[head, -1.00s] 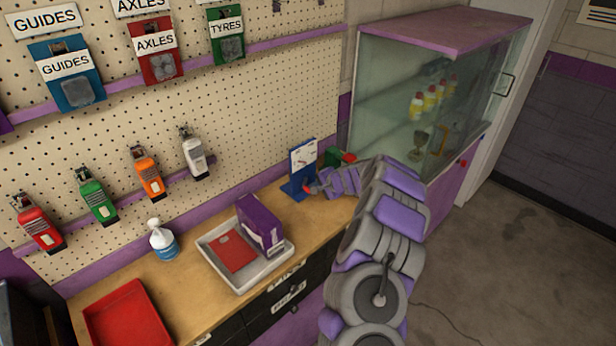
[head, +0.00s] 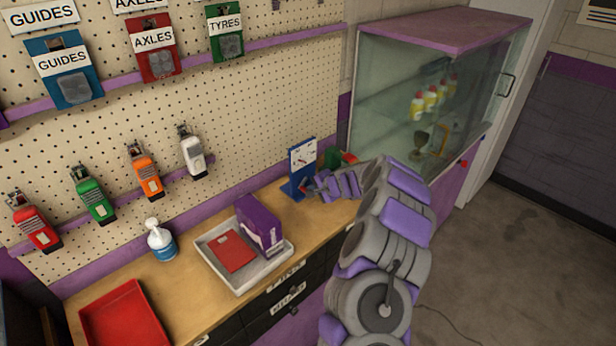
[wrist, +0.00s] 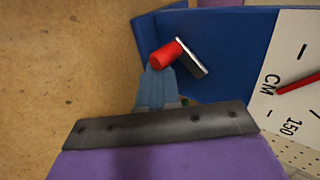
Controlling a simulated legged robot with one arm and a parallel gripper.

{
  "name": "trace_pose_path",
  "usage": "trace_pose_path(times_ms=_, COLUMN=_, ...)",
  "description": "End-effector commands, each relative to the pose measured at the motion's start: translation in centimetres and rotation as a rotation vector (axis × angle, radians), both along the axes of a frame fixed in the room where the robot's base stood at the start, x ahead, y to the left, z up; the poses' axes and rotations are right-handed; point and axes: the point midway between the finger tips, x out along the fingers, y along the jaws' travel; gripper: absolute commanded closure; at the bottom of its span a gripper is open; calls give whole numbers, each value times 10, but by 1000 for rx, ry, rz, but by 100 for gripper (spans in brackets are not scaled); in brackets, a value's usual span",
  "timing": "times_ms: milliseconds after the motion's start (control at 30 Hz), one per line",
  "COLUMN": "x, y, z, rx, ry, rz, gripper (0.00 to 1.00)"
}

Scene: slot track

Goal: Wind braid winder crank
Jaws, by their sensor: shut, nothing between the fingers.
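The braid winder (head: 302,162) stands on the bench's far right part, a blue frame with a white dial face. In the wrist view its blue body (wrist: 235,35) fills the top, with the dial (wrist: 290,85) marked CM and 150 and a red needle at right. The crank's red knob (wrist: 167,55) sits on a short metal and black crank arm (wrist: 192,58). My gripper (head: 312,188) is beside the winder's front. In the wrist view my gripper (wrist: 158,75) is shut and empty, its tips close below the red knob; whether they touch it I cannot tell.
A grey tray (head: 284,253) holds a purple box (head: 257,226) and a red booklet (head: 232,250). A spray bottle (head: 160,240) and a red tray (head: 122,318) stand further left. A green and red object (head: 335,158) is behind the winder. A glass cabinet (head: 385,85) stands at right.

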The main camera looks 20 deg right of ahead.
Motion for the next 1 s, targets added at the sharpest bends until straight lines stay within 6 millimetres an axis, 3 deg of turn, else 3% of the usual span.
trace_pose_path(times_ms=1000, x=-6, y=26, z=1, rx=0, ry=7, rz=15, gripper=100)
